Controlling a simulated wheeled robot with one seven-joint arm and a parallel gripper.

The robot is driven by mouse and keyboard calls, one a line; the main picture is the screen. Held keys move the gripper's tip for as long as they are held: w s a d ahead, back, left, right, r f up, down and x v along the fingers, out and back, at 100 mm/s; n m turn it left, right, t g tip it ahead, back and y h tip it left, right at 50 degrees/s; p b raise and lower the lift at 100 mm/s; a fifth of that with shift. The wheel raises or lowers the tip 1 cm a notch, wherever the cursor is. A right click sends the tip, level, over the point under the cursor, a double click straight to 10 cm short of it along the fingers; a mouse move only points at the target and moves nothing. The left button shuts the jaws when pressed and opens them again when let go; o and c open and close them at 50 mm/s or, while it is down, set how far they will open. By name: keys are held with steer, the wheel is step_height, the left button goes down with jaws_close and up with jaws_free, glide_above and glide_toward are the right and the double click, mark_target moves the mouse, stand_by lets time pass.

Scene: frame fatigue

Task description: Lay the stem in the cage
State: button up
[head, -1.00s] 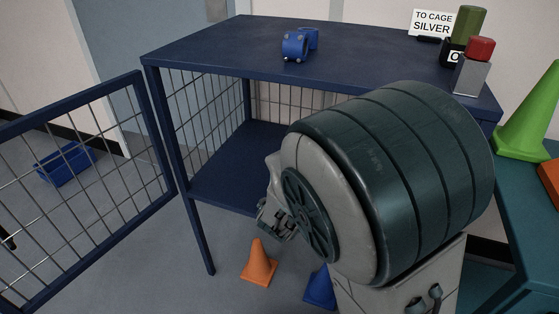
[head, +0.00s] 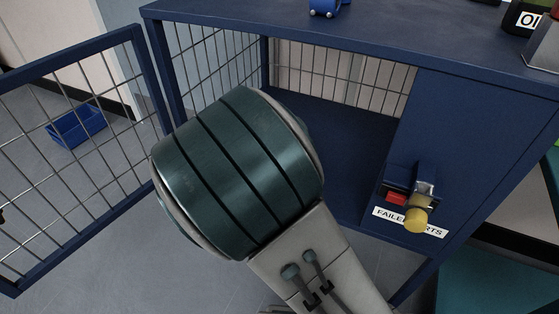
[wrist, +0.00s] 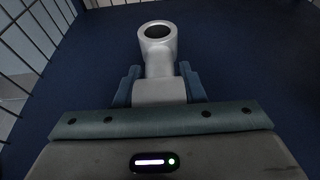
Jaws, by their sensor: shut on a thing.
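The stem (wrist: 158,42) is a pale grey part with a round, dark-holed clamp at its far end. My gripper (wrist: 160,88) is shut on its shaft, blue-grey fingers on both sides. In the wrist view the stem is over the cage's dark blue floor (wrist: 235,60), with wire mesh at the left and right edges. I cannot tell whether it touches the floor. In the head view the cage (head: 335,130) is a blue cabinet with mesh sides and an open front. My arm hides the gripper and stem there.
The mesh door (head: 75,160) stands swung open at the left. A front panel (head: 480,130) at the right carries a FAILED PARTS label (head: 388,218) and a yellow knob (head: 416,220). A blue clamp part (head: 325,8) is on the cage top. A blue bin (head: 76,127) lies beyond the door.

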steer(key=shift+w+a+f, duration=0.1)
steer(key=shift+a+f, duration=0.25)
steer(key=shift+f+b, duration=1.35)
steer(key=shift+f, duration=0.45)
steer(key=shift+f, duration=0.15)
steer(key=o, duration=1.1)
steer(key=shift+o, duration=0.2)
